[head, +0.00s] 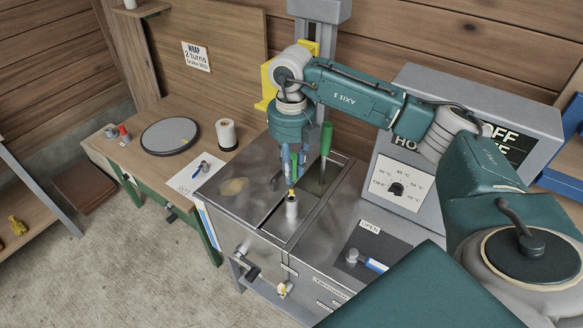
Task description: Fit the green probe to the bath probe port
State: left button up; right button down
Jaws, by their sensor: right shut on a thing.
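The bath is a metal unit with a flat steel top (226,184) and a long recessed opening near the middle of the view. My right gripper (293,172) points down over this opening. It is shut on a slim green piece, which looks like the green probe (294,168); the fingers hide part of it. Just below stands a short pale grey cylinder with a yellow top (291,208), which looks like the probe port. I cannot tell whether the probe touches it or sits in it. My left gripper is not in view.
A thicker green upright handle (326,138) stands close to the right of the gripper. A grey control box with a dial (397,188) is at right. At left, a wooden bench holds a dark round disc (170,137), a white roll (226,134) and a paper sheet (197,174).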

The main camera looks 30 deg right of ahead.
aim_at(292, 156)
jog(key=shift+f+b, duration=2.95)
jog(key=shift+f, duration=1.15)
jog(key=c, duration=1.4)
grip_release()
jog(key=shift+r, duration=0.1)
jog(key=shift+r, duration=0.2)
notch_tip(292, 156, up, 12)
jog(key=shift+f, duration=0.2)
jog(key=shift+f, duration=0.1)
